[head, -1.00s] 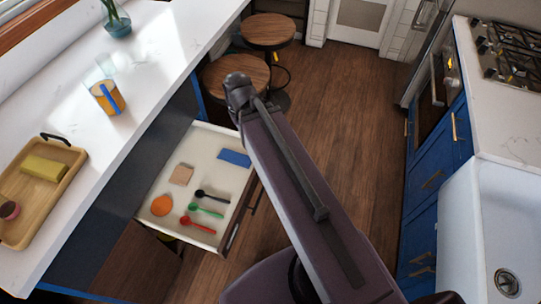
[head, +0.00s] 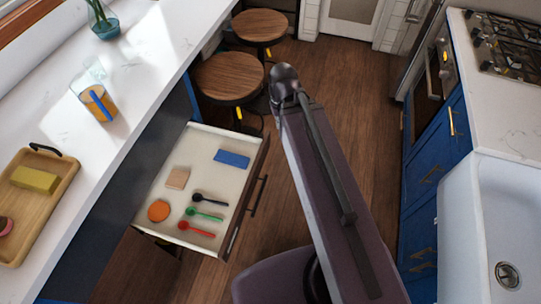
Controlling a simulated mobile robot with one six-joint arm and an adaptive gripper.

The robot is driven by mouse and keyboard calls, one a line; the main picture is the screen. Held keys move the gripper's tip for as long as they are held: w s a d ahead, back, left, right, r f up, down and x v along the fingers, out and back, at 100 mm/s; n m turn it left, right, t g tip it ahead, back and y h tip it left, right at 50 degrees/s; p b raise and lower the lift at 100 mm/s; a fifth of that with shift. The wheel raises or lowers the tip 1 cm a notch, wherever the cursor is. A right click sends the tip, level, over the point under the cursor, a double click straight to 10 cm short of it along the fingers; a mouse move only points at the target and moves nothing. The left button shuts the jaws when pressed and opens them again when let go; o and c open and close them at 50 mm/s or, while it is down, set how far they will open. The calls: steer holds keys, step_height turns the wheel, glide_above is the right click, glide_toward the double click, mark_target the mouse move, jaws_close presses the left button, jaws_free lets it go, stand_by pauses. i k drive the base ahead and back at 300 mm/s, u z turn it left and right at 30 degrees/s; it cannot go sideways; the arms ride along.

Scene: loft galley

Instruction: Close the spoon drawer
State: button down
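The spoon drawer (head: 178,218) stands pulled out from the dark blue island on the left. Inside lie a black spoon (head: 208,199), a green spoon (head: 205,214) and a red spoon (head: 196,229), with a blue block (head: 232,159), a tan square (head: 177,178) and an orange disc (head: 158,211). Its dark bar handle (head: 259,195) is on the front panel, facing right. My arm rises just right of the drawer front, apart from the handle in the picture. My gripper's fingers cannot be made out at the arm's far end.
Two round wooden stools (head: 229,78) stand beyond the drawer. Blue cabinets, a stove (head: 508,45) and a sink (head: 508,215) line the right. Wood floor (head: 345,110) lies open between.

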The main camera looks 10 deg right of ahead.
mark_target(194, 151)
steer(key=z, duration=0.25)
steer(key=k, duration=0.55)
steer(key=u, duration=0.95)
